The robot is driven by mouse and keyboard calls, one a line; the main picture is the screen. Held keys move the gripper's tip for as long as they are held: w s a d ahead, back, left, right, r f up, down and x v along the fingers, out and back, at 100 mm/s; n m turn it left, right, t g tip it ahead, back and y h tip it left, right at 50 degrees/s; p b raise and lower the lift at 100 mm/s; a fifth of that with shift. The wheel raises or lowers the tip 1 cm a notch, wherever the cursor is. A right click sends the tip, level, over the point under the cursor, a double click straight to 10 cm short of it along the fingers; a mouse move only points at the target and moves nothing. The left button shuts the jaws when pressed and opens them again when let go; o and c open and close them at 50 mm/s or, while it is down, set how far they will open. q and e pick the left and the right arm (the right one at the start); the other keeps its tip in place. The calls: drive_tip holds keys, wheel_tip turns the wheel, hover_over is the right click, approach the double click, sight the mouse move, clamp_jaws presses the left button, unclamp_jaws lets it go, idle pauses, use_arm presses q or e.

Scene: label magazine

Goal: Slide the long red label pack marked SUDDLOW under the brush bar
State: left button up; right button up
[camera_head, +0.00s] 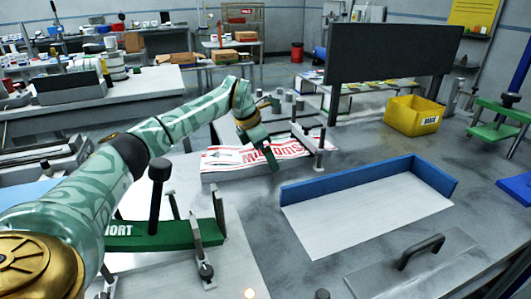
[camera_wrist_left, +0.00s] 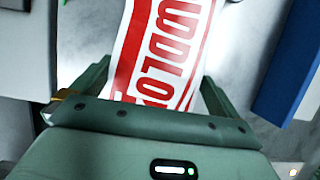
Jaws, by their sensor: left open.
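The long label pack (camera_head: 235,159), white with red print and stripes, lies at the middle of the bench in the head view. Part of its lettering shows large in the left wrist view (camera_wrist_left: 160,50). My right gripper is not in view.
A blue-edged white tray (camera_head: 368,215) lies right of the pack. A green bar marked SHORT (camera_head: 150,236) with upright posts stands at front left. A yellow bin (camera_head: 414,115), a dark panel (camera_head: 390,53) and a handled plate (camera_head: 410,265) are farther right.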

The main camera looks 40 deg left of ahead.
use_arm(q)
drive_tip(key=p+v, duration=0.6)
drive_tip(key=v, duration=0.9)
drive_tip(key=shift+s+r, duration=0.2)
drive_tip(key=shift+r, duration=0.1)
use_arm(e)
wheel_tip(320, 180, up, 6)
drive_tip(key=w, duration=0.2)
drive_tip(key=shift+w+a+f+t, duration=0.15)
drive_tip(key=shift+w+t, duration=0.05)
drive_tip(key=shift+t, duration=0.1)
use_arm(q)
drive_tip(key=shift+f, duration=0.1)
